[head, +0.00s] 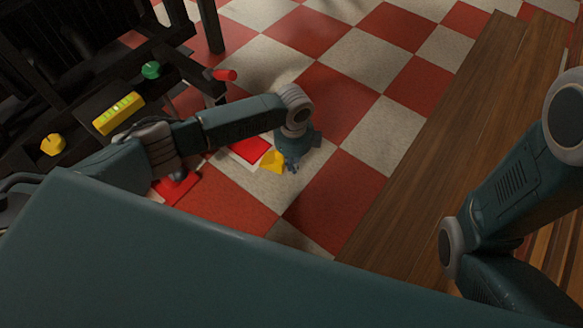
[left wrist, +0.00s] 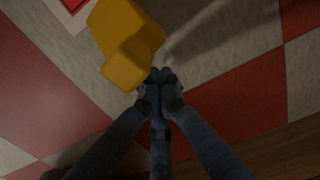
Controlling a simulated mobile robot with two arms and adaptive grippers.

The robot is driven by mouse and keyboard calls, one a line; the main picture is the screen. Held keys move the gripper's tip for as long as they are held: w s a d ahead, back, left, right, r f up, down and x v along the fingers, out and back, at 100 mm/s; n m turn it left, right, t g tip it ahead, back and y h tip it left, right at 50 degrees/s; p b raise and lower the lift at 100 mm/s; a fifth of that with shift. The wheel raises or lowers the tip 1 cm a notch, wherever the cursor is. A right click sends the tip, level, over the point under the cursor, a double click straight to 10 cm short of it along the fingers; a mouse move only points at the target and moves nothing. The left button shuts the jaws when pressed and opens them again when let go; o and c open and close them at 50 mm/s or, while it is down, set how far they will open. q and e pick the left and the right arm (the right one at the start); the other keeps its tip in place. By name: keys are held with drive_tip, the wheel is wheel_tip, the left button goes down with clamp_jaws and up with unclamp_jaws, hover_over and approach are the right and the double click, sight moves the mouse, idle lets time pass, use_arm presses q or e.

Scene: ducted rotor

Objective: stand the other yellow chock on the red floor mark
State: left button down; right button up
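A yellow chock (head: 272,161) is on the checkered floor beside my left gripper (head: 292,163). A red floor mark (head: 250,149) with a pale border lies just left of the chock. In the left wrist view the chock (left wrist: 122,45) is up and left of my left fingertips (left wrist: 158,82), and a corner of a red mark (left wrist: 72,4) shows beyond it. The fingers are drawn together with nothing visible between them; whether they touch the chock is unclear. A second red mark (head: 176,188) is partly hidden by my left arm. My right gripper is out of view.
A dark frame at the left carries a yellow level (head: 118,113), a green knob (head: 151,70), a yellow knob (head: 53,144) and a red handle (head: 224,75). A wooden surface (head: 440,170) runs along the right. The tiled floor beyond my left gripper is clear.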

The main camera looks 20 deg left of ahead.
sight(267, 154)
use_arm(q)
drive_tip(key=shift+w+a, duration=0.1)
drive_tip(key=shift+a, duration=0.2)
drive_tip(key=shift+w+a+r, duration=0.1)
drive_tip(key=shift+a+r, duration=0.05)
drive_tip(key=shift+a, duration=0.05)
drive_tip(key=a+p, duration=0.1)
drive_tip(key=w+a+p, duration=0.1)
drive_tip(key=a, duration=0.1)
drive_tip(key=shift+a+r, duration=0.1)
drive_tip(key=shift+r, duration=0.1)
drive_tip(key=a, duration=0.2)
drive_tip(key=w+a, duration=0.1)
drive_tip(key=a, duration=0.1)
drive_tip(key=w+a+p, duration=0.1)
drive_tip(key=shift+w+a+f, duration=0.1)
drive_tip(key=shift+a+f, duration=0.2)
drive_tip(key=shift+a, duration=0.2)
